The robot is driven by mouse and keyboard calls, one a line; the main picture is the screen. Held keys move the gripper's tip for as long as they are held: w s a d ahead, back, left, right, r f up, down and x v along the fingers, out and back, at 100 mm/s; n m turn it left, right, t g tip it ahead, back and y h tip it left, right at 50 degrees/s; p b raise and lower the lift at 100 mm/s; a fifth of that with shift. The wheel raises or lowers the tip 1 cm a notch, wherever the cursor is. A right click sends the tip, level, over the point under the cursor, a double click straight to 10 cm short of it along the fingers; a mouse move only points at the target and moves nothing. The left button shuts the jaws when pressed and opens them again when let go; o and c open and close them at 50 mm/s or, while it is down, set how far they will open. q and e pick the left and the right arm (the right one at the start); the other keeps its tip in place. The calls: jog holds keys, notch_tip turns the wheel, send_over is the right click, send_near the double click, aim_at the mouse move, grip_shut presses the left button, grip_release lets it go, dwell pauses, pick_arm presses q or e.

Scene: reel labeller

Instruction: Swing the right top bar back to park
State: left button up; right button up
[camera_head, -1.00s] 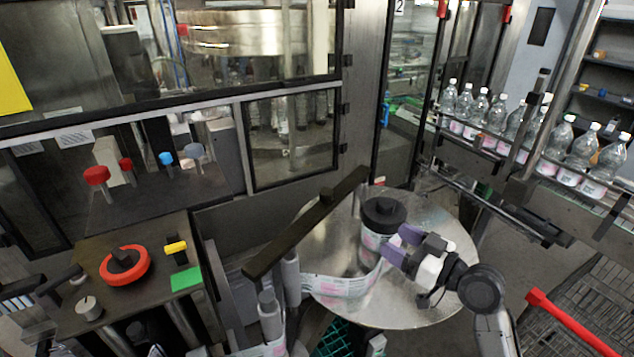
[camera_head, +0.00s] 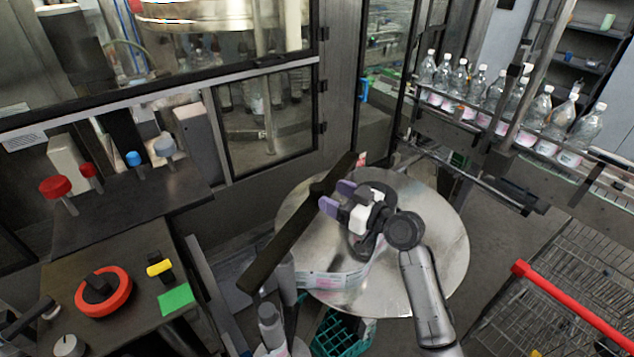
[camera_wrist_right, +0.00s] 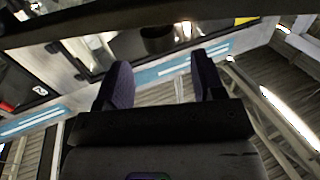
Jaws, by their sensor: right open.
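The right top bar (camera_head: 288,237) is a long dark bar. It runs slantwise above the left side of the round metal reel table (camera_head: 440,240). My right gripper (camera_head: 337,197), with purple fingers, is open and empty, with its fingertips close to the bar's right edge in its upper half. I cannot tell whether they touch it. In the right wrist view the two fingers (camera_wrist_right: 160,68) stand apart with nothing between them, and a dark strip, likely the bar (camera_wrist_right: 140,20), crosses above them. The reel (camera_head: 382,188) is partly hidden behind my right gripper. My left gripper is not in view.
A label web (camera_head: 335,280) runs at the reel table's front, past grey rollers (camera_head: 287,280). A control panel with a red-ringed knob (camera_head: 104,291) is at left. Bottles (camera_head: 535,108) line a conveyor at right. A red-handled cart (camera_head: 570,308) stands at lower right.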

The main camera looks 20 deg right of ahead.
aim_at(323, 190)
jog(key=shift+p+x, duration=0.55)
jog(key=shift+x, duration=2.2)
grip_shut()
